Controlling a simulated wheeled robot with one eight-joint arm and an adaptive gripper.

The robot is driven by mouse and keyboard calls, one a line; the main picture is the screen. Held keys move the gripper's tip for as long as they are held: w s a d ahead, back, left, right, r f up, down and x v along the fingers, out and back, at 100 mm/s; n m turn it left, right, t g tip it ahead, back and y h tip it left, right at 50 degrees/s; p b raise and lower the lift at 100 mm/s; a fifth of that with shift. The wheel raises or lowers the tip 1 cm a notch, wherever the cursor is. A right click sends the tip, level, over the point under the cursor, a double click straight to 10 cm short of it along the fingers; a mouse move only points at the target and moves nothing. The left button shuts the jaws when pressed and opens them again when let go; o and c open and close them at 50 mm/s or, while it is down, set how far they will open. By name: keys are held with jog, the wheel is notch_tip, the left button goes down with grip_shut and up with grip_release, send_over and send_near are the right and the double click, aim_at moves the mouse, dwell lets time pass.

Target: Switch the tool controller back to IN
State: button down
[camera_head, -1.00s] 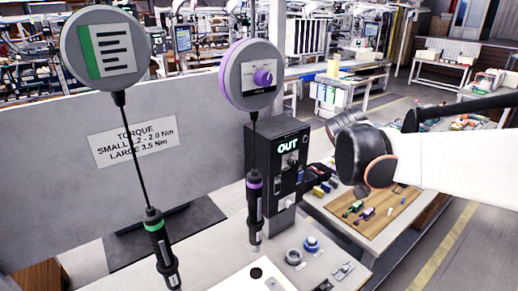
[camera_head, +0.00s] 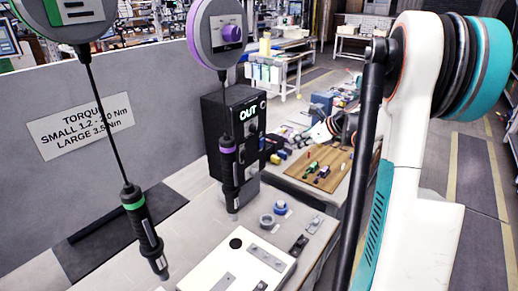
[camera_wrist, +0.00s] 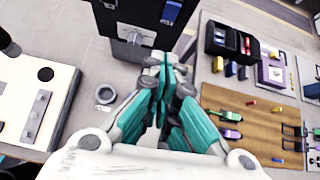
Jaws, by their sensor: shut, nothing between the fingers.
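The tool controller (camera_head: 213,140) is a black upright box behind the hanging screwdrivers in the head view. Its lit sign (camera_head: 248,113) reads OUT. In the wrist view the controller's dark body (camera_wrist: 125,12) is at the top, with a blue part (camera_wrist: 172,12) at its upper right and a grey plate with a dark slot (camera_wrist: 137,36) at its lower edge. My gripper (camera_wrist: 165,65) is shut and empty, its teal fingers together just below and right of that plate. A small gap seems to remain, but contact is hard to judge. In the head view my arm mostly hides the gripper.
A green-banded screwdriver (camera_head: 145,230) and a purple-banded one (camera_head: 229,172) hang on cords from round balancers. A wooden board (camera_wrist: 262,135) with small tools is at right.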

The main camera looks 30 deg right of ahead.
jog(key=shift+d+r+m, duration=0.1)
jog(key=shift+d+m, duration=0.1)
jog(key=shift+m, duration=0.1)
jog(key=shift+w, duration=0.15)
jog(key=b, duration=0.3)
send_near(262, 145)
jog(key=x, duration=0.3)
jog(key=f+x, duration=0.1)
jog(key=x, duration=0.1)
jog(key=shift+f, duration=0.1)
jog(key=shift+w+r+p, duration=0.25)
jog(key=shift+p, duration=0.05)
jog(key=shift+a+r, duration=0.1)
jog(key=shift+r, duration=0.05)
